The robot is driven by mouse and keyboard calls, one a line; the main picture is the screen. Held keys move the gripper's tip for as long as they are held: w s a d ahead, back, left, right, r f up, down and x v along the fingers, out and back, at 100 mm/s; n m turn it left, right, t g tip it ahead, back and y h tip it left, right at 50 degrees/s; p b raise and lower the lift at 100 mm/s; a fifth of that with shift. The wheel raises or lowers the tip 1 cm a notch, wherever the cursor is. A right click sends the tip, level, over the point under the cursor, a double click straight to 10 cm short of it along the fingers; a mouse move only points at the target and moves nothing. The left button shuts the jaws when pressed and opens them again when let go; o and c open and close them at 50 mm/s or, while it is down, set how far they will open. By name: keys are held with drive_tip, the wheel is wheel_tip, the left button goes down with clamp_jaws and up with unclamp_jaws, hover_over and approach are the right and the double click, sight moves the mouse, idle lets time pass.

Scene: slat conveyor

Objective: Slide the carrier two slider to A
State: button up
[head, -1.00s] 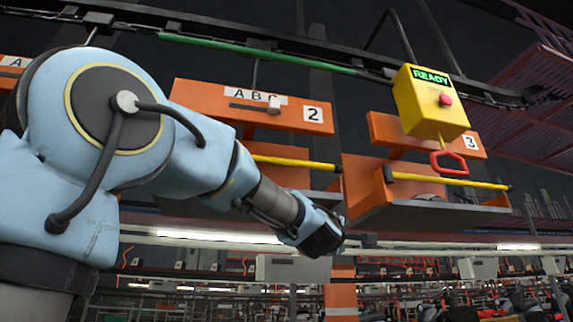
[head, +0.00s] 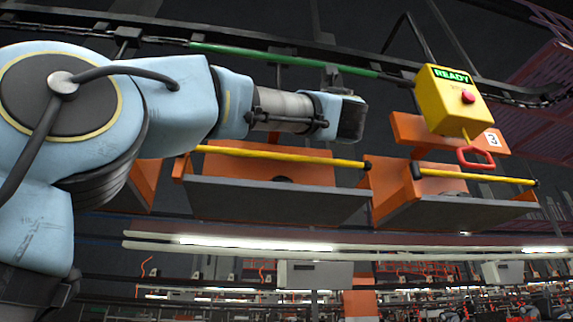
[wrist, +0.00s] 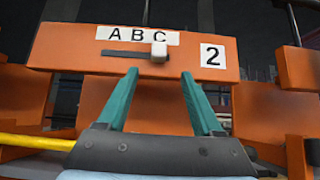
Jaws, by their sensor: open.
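The carrier two panel (wrist: 220,73) is orange with a white "2" label and fills the upper middle of the wrist view. Its slider (wrist: 158,52) is a pale knob at the right end of a dark slot, under the letter C. The A mark (wrist: 114,34) is at the left end of the letter strip. My gripper (wrist: 160,76) is open, its two green fingers pointing at the panel, one on each side of the knob and a little below it. Nothing is between the fingers. In the head view my arm hides the panel and slider.
A yellow box (head: 455,100) with a green READY display, red button and red handle hangs at the right. Carrier three (head: 440,130) is behind it. A yellow bar (head: 280,156) runs along the front of carrier two, below my forearm.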

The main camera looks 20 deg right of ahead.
drive_tip(key=a+p+x, duration=0.1)
drive_tip(key=p+x, duration=0.6)
drive_tip(key=x, duration=0.3)
drive_tip(key=shift+w+d+r, duration=0.2)
drive_tip(key=shift+w+d, duration=0.1)
drive_tip(key=shift+d, duration=0.2)
drive_tip(key=shift+c, duration=0.2)
clamp_jaws()
idle(0.6)
